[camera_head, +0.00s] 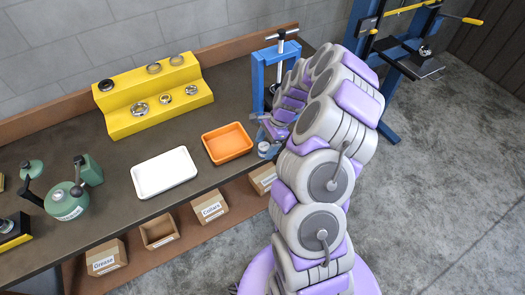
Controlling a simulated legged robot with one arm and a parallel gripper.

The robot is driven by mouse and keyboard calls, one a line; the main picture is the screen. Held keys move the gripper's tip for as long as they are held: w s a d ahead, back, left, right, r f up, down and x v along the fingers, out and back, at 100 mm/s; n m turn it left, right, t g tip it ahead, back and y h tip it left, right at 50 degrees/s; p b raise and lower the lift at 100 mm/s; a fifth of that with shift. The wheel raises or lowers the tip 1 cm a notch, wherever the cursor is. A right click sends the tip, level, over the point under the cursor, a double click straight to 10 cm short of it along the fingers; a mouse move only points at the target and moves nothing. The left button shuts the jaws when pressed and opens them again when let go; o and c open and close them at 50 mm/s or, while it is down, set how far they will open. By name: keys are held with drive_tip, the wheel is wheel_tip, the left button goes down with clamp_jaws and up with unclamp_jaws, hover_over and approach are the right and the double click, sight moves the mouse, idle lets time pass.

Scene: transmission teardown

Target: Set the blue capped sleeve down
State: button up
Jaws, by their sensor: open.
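A small pale-topped cylinder with blue on it, which looks like the blue capped sleeve (263,149), stands at the table's front right, at the foot of the blue press (257,85). My gripper (266,127) is just above and behind it in the picture, in front of the press. The gripper is open, and its fingers are small and partly hidden by my purple and grey arm. I cannot tell whether a finger still touches the sleeve.
An orange tray (227,158) and a white tray (164,187) lie empty left of the sleeve. A yellow stepped stand (120,124) holds several rings. Labelled boxes (210,207) sit below the table.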

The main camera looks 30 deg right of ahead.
wheel_tip(320, 180, down, 2)
drive_tip(key=shift+d, duration=0.15)
drive_tip(key=shift+a+r, duration=0.1)
drive_tip(key=shift+a, duration=0.45)
drive_tip(key=shift+c, duration=0.4)
drive_tip(key=shift+a, duration=0.4)
drive_tip(key=c, duration=0.3)
drive_tip(key=shift+d, duration=0.7)
drive_tip(key=c, duration=0.8)
drive_tip(key=shift+a, duration=0.15)
clamp_jaws()
drive_tip(key=shift+a, duration=0.15)
